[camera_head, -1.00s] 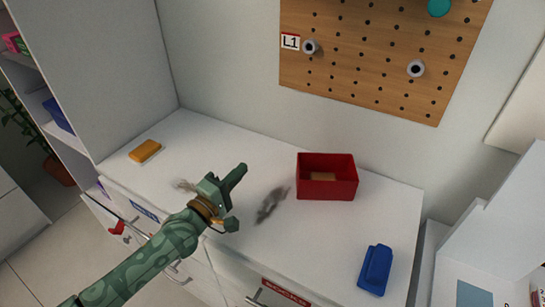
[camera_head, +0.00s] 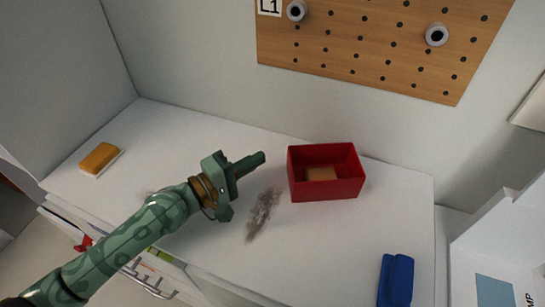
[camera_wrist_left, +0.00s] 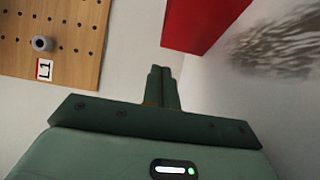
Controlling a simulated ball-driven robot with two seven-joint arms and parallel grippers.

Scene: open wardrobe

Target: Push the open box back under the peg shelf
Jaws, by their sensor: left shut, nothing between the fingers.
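The open red box (camera_head: 326,193) stands upright on the white counter, close to the back wall, with a small tan block (camera_head: 321,174) inside. The pegboard (camera_head: 370,45), with two grey pegs showing, is on the wall above and behind it. My left gripper (camera_head: 258,160) is shut and empty, held left of the box with its fingers pointing towards it; a gap shows between them. In the left wrist view the shut fingers (camera_wrist_left: 162,87) are in the middle, and part of the red box (camera_wrist_left: 200,22) shows at the top. My right gripper is not in view.
A yellow sponge-like block (camera_head: 99,158) lies at the counter's left end. A blue object (camera_head: 396,281) lies near the front right. A grey smudge (camera_head: 262,214) marks the counter before the box. Free counter (camera_head: 325,240) lies in front.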

